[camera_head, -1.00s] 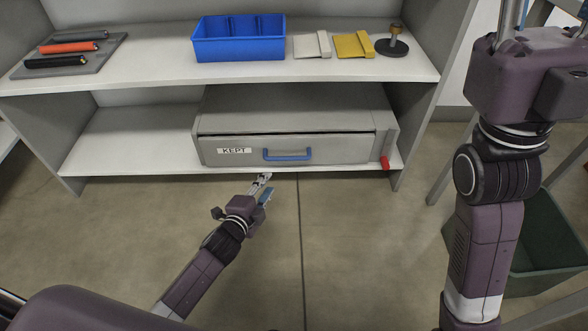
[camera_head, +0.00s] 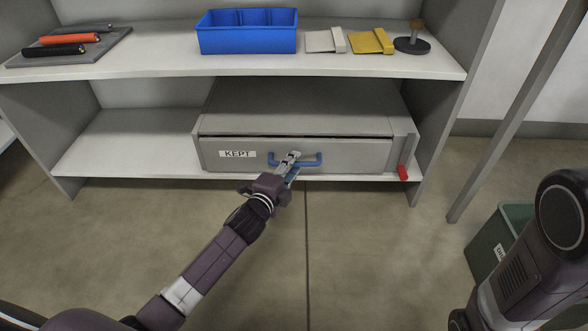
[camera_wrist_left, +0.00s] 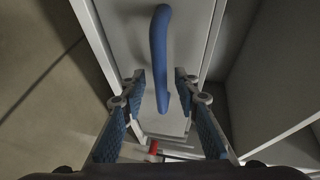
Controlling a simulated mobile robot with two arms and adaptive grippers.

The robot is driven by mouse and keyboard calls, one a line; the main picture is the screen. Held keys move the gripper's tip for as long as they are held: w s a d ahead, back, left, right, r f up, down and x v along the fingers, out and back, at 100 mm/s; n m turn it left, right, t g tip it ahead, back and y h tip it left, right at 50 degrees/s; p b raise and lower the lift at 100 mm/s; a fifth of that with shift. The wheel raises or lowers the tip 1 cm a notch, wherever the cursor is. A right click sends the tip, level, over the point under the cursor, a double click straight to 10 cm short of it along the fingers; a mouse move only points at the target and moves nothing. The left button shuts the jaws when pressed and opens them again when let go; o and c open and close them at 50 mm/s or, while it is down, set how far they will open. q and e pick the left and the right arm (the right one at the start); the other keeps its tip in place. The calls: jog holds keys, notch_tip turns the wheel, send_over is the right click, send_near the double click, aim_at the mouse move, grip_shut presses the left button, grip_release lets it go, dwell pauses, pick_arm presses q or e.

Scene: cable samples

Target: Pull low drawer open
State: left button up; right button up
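The low drawer (camera_head: 350,155) is a grey front with a KEPT label, in a grey box on the lower shelf; it looks shut. Its blue bar handle (camera_head: 312,160) crosses the front's middle, and my left gripper (camera_head: 289,158) is at the handle, partly covering it. In the left wrist view the handle (camera_wrist_left: 158,45) runs between the two fingers of my left gripper (camera_wrist_left: 160,78). The fingers stand apart with a gap on each side of the handle. My right gripper is out of view; only part of my right arm shows at the lower right.
A red tab (camera_head: 403,172) sits at the box's right end. Above are a blue bin (camera_head: 247,41), grey and yellow pieces, a round-based stand (camera_head: 412,45) and a tray of cable samples (camera_head: 70,48). A green bin (camera_head: 500,235) stands right. Floor before the drawer is clear.

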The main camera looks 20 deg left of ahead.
pick_arm(q)
jog(key=shift+w, duration=0.45)
grip_shut()
jog(key=shift+f, duration=0.1)
